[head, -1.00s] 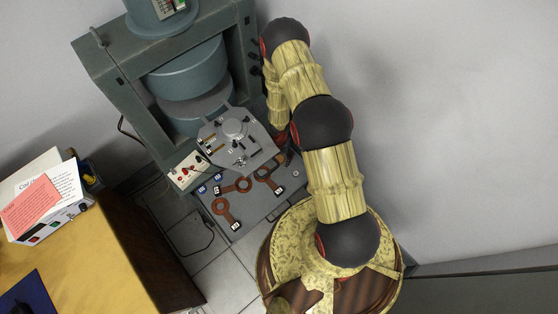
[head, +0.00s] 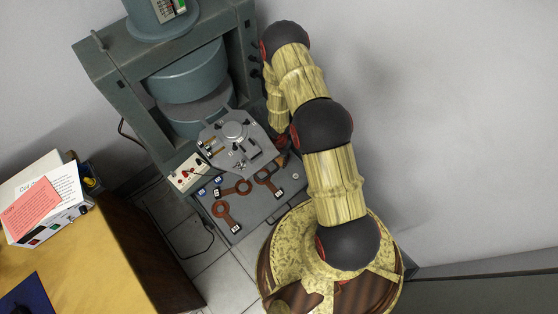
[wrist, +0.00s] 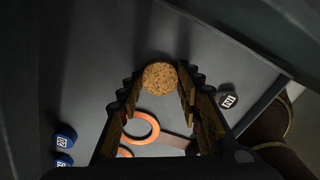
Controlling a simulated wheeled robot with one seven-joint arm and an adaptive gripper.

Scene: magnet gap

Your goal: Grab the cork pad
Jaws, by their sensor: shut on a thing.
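The cork pad (wrist: 160,77) is a round, speckled tan disc, seen in the wrist view at the tips of my gripper (wrist: 160,79). One dark finger lies along its left side and the other along its right side, and the fingers are shut on it. Grey surface shows beyond it; I cannot tell how far the pad is above that surface. In the head view my arm and nearby gear hide the pad and the fingertips.
A large green-grey magnet frame (head: 125,100) stands behind. A wooden desk (head: 115,255) is at left.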

